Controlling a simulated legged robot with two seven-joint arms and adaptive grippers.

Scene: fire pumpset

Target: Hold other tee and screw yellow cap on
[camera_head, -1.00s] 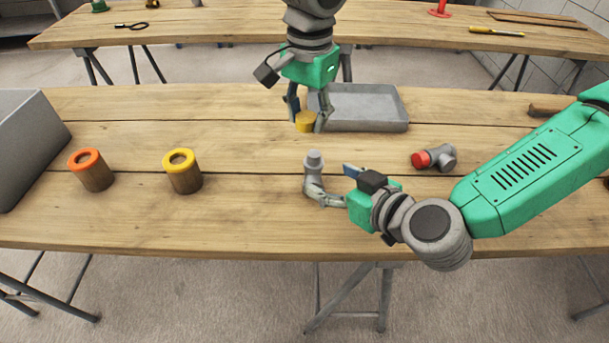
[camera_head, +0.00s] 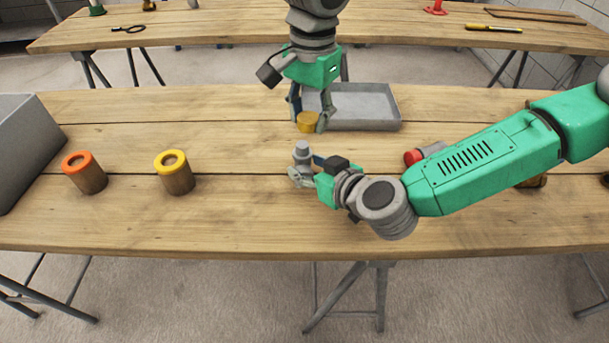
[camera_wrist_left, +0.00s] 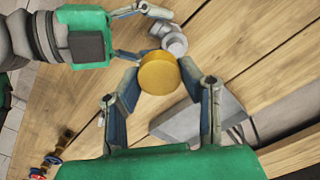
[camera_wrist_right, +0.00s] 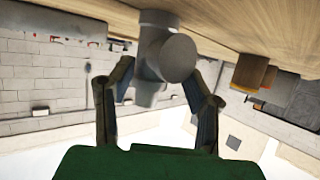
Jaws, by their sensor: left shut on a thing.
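My left gripper (camera_head: 307,124) is shut on the yellow cap (camera_wrist_left: 159,74), holding it above the table at its middle; the cap also shows in the head view (camera_head: 307,119). My right gripper (camera_head: 298,175) is at a grey tee (camera_head: 303,155), below and slightly left of the cap in the head view. In the right wrist view the tee (camera_wrist_right: 165,50) lies between the two fingers (camera_wrist_right: 158,80); whether both press on it is unclear. A second grey tee with a red cap (camera_head: 413,157) is partly hidden behind my right arm.
A grey tray (camera_head: 375,105) lies behind my left gripper. Jars with orange (camera_head: 77,160) and yellow (camera_head: 171,160) rims stand at the left, beside a grey bin (camera_head: 25,145). The table's front left is clear. Another table (camera_head: 220,30) stands behind.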

